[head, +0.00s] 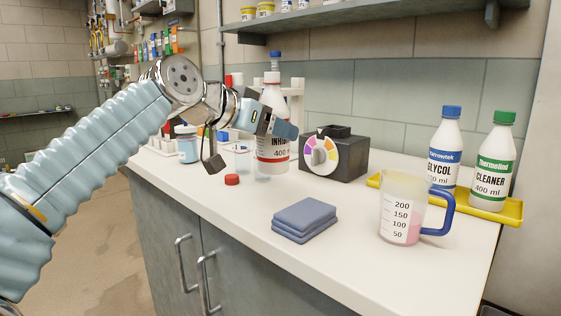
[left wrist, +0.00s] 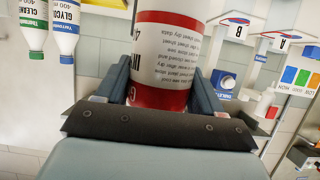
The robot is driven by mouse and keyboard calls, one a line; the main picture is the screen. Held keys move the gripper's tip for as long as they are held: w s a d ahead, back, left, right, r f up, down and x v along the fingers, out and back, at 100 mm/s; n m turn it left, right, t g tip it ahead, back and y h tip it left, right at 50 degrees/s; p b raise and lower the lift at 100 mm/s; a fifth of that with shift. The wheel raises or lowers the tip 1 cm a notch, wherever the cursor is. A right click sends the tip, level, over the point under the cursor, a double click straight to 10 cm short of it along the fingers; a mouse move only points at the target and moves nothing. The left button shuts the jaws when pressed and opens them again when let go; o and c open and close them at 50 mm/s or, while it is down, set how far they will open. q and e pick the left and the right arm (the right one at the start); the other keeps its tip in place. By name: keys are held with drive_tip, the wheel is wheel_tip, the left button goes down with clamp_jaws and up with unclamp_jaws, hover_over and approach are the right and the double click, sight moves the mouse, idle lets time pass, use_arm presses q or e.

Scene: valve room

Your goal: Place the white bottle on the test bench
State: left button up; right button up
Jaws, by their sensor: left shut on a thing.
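The white bottle (head: 273,152) has a red-edged label reading 400 ml and stands upright on or just above the test bench (head: 345,265); I cannot tell whether its base touches. My left gripper (head: 279,124) reaches in from the left and is shut on it at mid-height. My right gripper is not in view.
A dark box with a coloured dial (head: 336,152) stands right of the bottle. A red cap (head: 232,180), folded blue cloths (head: 304,219) and a measuring jug (head: 402,210) lie nearer. A yellow tray (head: 511,211) holds glycol (head: 446,140) and cleaner (head: 494,165) bottles. A shelf (head: 385,13) hangs above.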

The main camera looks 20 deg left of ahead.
sight(278, 156)
use_arm(q)
drive_tip(key=shift+w+d+f, duration=0.25)
drive_tip(key=shift+w+f, duration=0.7)
drive_tip(key=shift+f, duration=0.25)
drive_tip(key=shift+w+f+b, duration=0.15)
drive_tip(key=shift+f+b, duration=0.2)
drive_tip(key=shift+f, duration=0.55)
drive_tip(key=shift+w+f+b, duration=0.1)
drive_tip(key=shift+f+b, duration=0.2)
drive_tip(key=shift+f, duration=0.6)
drive_tip(key=shift+f, duration=0.2)
drive_tip(key=o, duration=1.4)
drive_tip(key=shift+r, duration=0.2)
drive_tip(key=shift+s+r, duration=0.1)
drive_tip(key=shift+s, duration=0.2)
drive_tip(key=v, duration=1.1)
drive_tip(key=shift+s+b, duration=0.2)
drive_tip(key=shift+b, duration=0.2)
